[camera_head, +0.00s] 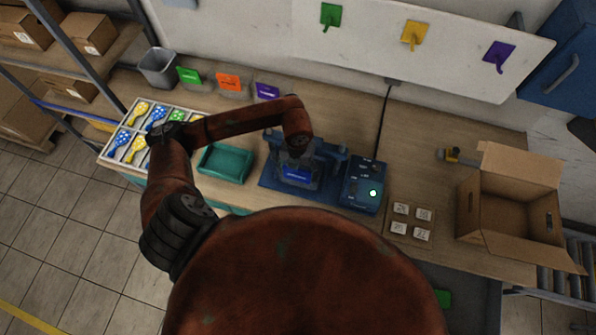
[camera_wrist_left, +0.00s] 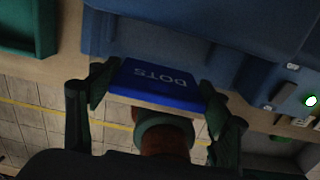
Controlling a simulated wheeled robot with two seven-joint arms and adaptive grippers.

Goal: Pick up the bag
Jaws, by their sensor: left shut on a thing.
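I cannot make out anything that is clearly a bag in either view. My left gripper (camera_head: 297,157) is over the blue machine (camera_head: 268,180) at the middle of the bench. In the left wrist view, the left gripper (camera_wrist_left: 158,105) has a finger at each side of a bright blue block (camera_wrist_left: 155,82) lettered "DOTS" and is shut on it. The blue block also shows in the head view (camera_head: 296,175), low at the machine's front. Part of the machine is hidden by the gripper. My right gripper is in neither view.
A blue control box (camera_head: 364,186) with a lit button adjoins the machine. Small white tiles (camera_head: 398,228) and an open cardboard box (camera_head: 512,215) are right.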

